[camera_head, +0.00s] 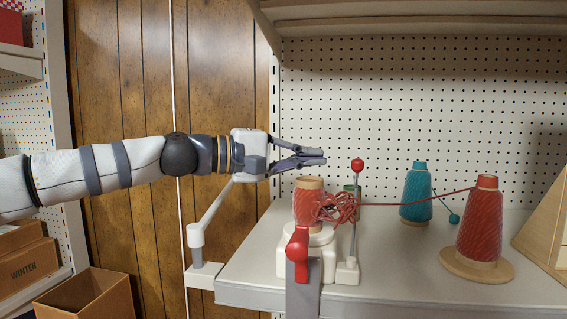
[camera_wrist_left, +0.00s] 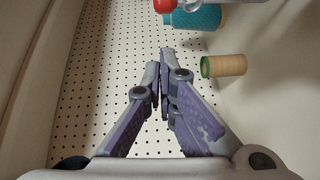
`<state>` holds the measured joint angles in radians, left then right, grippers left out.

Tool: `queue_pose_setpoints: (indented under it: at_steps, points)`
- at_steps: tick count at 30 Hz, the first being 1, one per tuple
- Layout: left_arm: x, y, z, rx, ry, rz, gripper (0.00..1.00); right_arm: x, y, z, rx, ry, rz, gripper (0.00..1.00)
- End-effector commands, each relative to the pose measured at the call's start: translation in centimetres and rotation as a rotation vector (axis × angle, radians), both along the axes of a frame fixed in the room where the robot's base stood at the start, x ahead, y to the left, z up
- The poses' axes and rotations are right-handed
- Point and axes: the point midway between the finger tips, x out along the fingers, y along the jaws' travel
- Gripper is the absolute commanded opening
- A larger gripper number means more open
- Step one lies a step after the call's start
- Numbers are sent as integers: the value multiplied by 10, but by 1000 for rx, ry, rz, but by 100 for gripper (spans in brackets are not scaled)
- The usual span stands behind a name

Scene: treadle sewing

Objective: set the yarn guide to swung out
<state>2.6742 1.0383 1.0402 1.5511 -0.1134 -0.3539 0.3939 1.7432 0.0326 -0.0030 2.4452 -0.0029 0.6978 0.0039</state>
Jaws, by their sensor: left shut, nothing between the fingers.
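I take the yarn guide (camera_head: 354,225) to be the thin upright rod with a red ball knob on top, at the right side of the white yarn winder (camera_head: 325,262). The red knob also shows at the top edge of the left wrist view (camera_wrist_left: 164,5). My left gripper (camera_head: 322,157) is shut and empty. It is above the winder, with its fingertips left of the red knob and apart from it in the picture. The winder carries a tan-topped red spool with a tangle of red yarn (camera_head: 338,207). My right gripper is not in view.
A red handle (camera_head: 298,245) is at the winder's front. Red yarn runs right to a red cone (camera_head: 480,225). A teal cone (camera_head: 416,195) stands behind on the shelf (camera_head: 400,285). A white jointed post (camera_head: 196,236) stands at the shelf's left end. A pegboard (camera_head: 430,110) closes the back.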

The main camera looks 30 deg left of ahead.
Motion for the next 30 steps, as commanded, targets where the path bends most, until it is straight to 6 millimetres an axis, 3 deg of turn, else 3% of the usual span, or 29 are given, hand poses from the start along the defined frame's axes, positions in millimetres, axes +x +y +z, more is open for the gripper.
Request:
queue_pose_setpoints:
  at_steps: [3, 9, 30]
  points:
    - [-1, -21, 0, 1, -1, -2, 0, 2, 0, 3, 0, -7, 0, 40]
    - [-1, -37, -1, 1, -2, 1, 0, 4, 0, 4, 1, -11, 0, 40]
    - [4, -44, -3, 1, 0, -58, 0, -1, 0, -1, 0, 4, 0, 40]
